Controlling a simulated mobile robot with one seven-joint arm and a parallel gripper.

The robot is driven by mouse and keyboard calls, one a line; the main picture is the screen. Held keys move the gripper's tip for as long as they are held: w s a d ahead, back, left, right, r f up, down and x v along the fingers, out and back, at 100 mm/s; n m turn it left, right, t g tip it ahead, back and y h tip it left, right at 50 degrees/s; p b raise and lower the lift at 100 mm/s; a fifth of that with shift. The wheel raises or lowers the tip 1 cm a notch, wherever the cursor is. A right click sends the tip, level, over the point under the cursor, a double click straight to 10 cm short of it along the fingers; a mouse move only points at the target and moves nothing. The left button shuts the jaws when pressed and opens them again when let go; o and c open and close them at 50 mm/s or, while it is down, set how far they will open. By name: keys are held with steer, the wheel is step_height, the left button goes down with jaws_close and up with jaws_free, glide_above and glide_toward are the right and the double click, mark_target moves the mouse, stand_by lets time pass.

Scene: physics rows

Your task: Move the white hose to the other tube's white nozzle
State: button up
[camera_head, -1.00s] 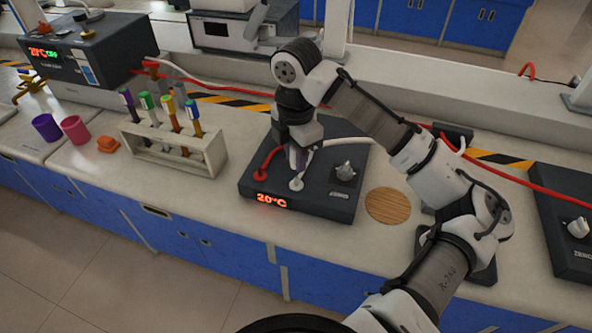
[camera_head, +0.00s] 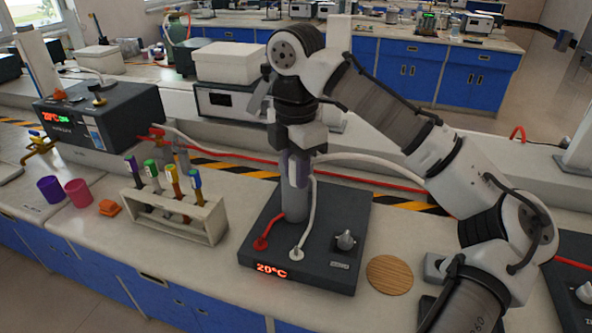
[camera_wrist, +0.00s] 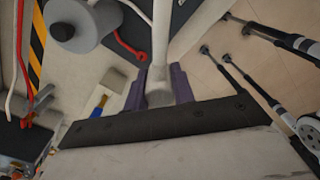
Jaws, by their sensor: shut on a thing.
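My gripper (camera_head: 296,180), with purple fingers, is upright above the dark heating plate (camera_head: 325,275) in the head view. In the wrist view its fingers (camera_wrist: 162,88) are shut around a whitish piece at the white hose (camera_wrist: 160,40). In the head view the white hose (camera_head: 313,200) runs from a white fitting (camera_head: 297,253) on the plate up beside the gripper, then off right. I cannot tell exactly where it is gripped. A grey cylinder (camera_head: 294,207) shows below the fingers. A red hose end (camera_head: 261,243) is on the plate's left side. The other tube's white nozzle is not clear.
A rack (camera_head: 185,225) with capped test tubes stands left of the plate. Purple and pink cups (camera_head: 77,192) are farther left. A wooden disc (camera_head: 389,274) lies right of the plate. A dark bath unit (camera_head: 100,115) is at the back left.

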steer(key=shift+r+p, duration=1.85)
steer(key=shift+p, duration=0.35)
steer(key=shift+f, duration=0.1)
